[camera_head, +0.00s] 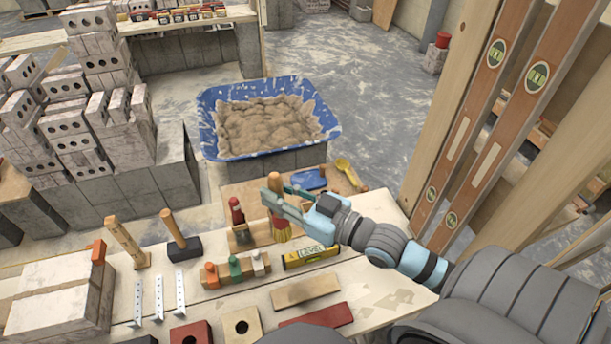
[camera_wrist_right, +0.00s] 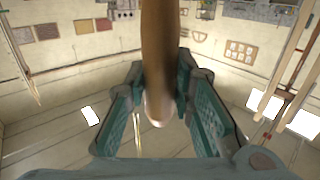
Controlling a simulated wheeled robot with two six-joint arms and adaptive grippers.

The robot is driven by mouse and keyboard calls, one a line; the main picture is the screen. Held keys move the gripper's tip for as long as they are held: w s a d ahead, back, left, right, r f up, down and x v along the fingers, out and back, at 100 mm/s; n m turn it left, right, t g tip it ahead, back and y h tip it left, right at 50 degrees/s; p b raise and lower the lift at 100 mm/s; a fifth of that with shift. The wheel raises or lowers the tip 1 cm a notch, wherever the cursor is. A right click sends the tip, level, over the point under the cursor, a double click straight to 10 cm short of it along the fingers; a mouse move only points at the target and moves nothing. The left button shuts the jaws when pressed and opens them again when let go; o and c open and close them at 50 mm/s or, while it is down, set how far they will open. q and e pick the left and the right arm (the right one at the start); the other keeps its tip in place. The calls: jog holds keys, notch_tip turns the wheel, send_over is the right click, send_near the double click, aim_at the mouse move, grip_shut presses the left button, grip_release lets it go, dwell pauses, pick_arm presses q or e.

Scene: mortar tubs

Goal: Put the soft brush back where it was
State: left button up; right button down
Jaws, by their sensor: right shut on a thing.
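The soft brush (camera_head: 282,230) has a wooden handle, a red band and pale yellow bristles. My right gripper (camera_head: 276,199) is shut on its handle in the head view. The brush hangs roughly upright with its bristles down, above or at the wooden board on the workbench; I cannot tell whether the bristles touch anything. In the right wrist view the brown handle (camera_wrist_right: 158,55) stands between the fingers of the right gripper (camera_wrist_right: 158,90). My left gripper is not in view.
Near the brush are a red-topped tool (camera_head: 237,213), a yellow spirit level (camera_head: 310,256), a rack with coloured knobs (camera_head: 236,270) and a hammer (camera_head: 181,240). A blue tub of mortar (camera_head: 212,135) stands behind. Tall wooden levels (camera_head: 470,140) rise at right.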

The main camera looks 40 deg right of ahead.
jog(key=w+d+f+m+t+h+b, duration=0.1)
jog(key=w+d+f+m+h+b, duration=0.15)
jog(key=w+d+f+b, duration=0.55)
jog(key=w+d+f+m+t+h+b, duration=0.15)
jog(key=w+d+f+h+b, duration=0.35)
jog(key=d, duration=0.6)
pick_arm(q)
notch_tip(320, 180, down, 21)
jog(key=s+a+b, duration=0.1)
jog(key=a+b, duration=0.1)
jog(key=b, duration=0.4)
pick_arm(e)
notch_tip(320, 180, down, 8)
jog(key=s, duration=0.2)
jog(key=shift+a+m+g+y, duration=0.3)
jog(key=shift+g+y, duration=0.05)
jog(key=shift+g, duration=0.1)
jog(key=shift+f, duration=0.15)
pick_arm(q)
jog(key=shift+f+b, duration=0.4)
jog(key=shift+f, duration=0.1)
pick_arm(e)
jog(key=shift+f, duration=0.4)
jog(key=c, duration=1.3)
grip_release()
